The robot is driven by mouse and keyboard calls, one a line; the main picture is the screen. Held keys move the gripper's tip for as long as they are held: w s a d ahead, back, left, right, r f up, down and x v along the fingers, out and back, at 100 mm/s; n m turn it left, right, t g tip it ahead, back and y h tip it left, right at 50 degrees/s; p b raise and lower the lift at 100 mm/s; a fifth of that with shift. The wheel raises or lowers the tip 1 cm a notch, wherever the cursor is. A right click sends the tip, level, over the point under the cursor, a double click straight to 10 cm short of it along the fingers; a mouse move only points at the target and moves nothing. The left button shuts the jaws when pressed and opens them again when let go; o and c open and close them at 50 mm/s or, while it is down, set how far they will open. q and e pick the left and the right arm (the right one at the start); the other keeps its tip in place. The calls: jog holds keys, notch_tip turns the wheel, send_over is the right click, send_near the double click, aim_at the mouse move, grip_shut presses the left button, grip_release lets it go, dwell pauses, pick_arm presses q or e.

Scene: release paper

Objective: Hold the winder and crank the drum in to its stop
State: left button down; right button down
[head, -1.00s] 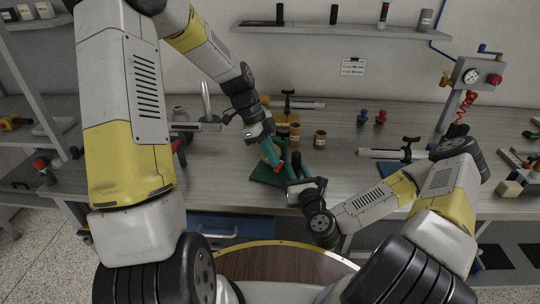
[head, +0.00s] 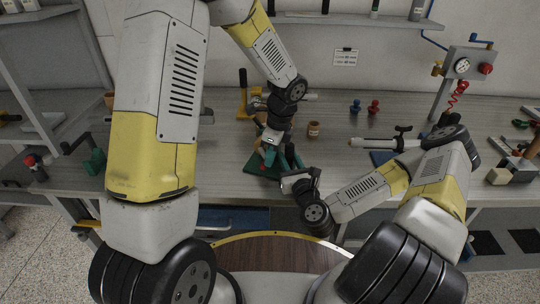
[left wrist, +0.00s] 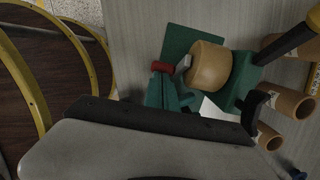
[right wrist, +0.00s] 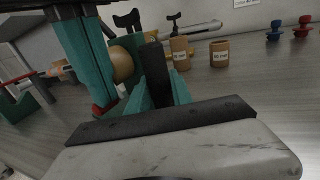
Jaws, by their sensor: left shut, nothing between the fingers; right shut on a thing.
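The winder has a green base (head: 258,171) on the bench's front middle. Its tan drum (left wrist: 208,66) shows in the left wrist view, with a metal crank arm (left wrist: 183,64) and red knob (left wrist: 161,67) on one side. The drum (right wrist: 123,66) also shows in the right wrist view. My left gripper (head: 267,156) points down at the winder, shut and empty; its teal fingers (left wrist: 165,90) end close by the knob. Whether they touch it I cannot tell. My right gripper (right wrist: 160,85) is shut on the winder's upright black handle (right wrist: 154,58), beside the drum.
A tan core (head: 314,129) stands behind the winder; more cores (left wrist: 289,101) show in the left wrist view. Blue (head: 355,106) and red (head: 374,106) pegs stand farther back. A blue-based tool (head: 383,158) lies right.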

pick_arm(q)
jog(key=shift+d+f, duration=0.15)
jog(key=shift+f, duration=0.35)
jog(key=shift+a+f, duration=0.3)
jog(key=shift+f, duration=0.25)
jog(key=shift+f+y, duration=0.15)
jog(key=shift+y, duration=0.25)
jog(key=shift+w+a+f+t+y, duration=0.1)
jog(key=shift+w+a+t+y, duration=0.05)
jog(key=shift+a+t+y, duration=0.2)
dwell(0.4)
